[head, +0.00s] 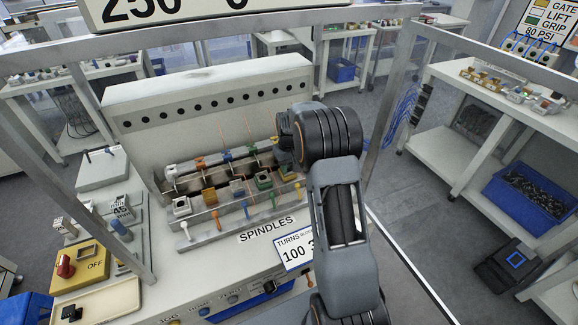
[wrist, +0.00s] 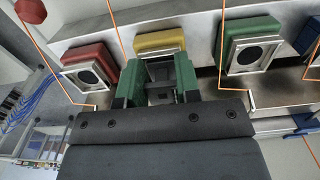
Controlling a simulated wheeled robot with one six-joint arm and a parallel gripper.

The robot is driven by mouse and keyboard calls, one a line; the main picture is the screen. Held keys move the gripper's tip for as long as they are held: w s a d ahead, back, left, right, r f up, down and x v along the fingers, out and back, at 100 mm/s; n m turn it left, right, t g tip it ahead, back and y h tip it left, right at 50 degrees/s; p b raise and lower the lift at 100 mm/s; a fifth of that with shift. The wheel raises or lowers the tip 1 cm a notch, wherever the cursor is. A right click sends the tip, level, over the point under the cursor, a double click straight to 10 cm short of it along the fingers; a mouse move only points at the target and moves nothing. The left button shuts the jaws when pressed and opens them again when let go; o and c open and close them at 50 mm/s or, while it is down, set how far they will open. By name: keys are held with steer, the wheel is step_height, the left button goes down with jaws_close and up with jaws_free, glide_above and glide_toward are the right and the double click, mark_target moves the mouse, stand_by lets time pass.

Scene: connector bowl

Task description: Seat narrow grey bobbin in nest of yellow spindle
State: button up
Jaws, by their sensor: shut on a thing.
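The yellow spindle's block (wrist: 160,42) stands in the wrist view just beyond my gripper (wrist: 158,78), between a red and a green one. My gripper's green fingers are shut on a small dark grey piece, the narrow grey bobbin (wrist: 160,72), lined up in front of the yellow block. The fingers and the bobbin hide the front of the yellow block and its nest. I cannot tell whether the bobbin touches the nest.
The red block (wrist: 90,65) and the green block (wrist: 250,48) stand close on either side, with square pale fronts. Thin orange wires run upright beside the blocks. A blue lever (wrist: 303,128) is at the right. The SPINDLES label (head: 266,230) is on the machine's front.

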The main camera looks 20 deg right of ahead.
steer(key=shift+s+f+b, duration=0.25)
steer(key=shift+f+b, duration=0.05)
steer(key=shift+f, duration=0.35)
steer(key=o, duration=0.8)
steer(key=shift+f, duration=0.1)
steer(key=shift+o, duration=0.5)
steer(key=shift+a, duration=0.1)
steer(key=shift+r+p, duration=0.4)
steer(key=shift+r, duration=0.1)
step_height(320, 180, up, 12)
steer(key=s+a+r+t, duration=0.2)
steer(key=s+a+r, duration=0.45)
steer(key=s, duration=0.45)
steer(key=s+a+f+t, duration=0.1)
steer(key=s+a, duration=0.1)
steer(key=s, duration=0.5)
steer(key=s+a+f+t, duration=0.1)
steer(key=s+a+f, duration=0.1)
steer(key=s, duration=0.4)
steer(key=shift+s+a+f, duration=0.3)
steer(key=shift+s+a, duration=0.1)
steer(key=shift+a, duration=0.1)
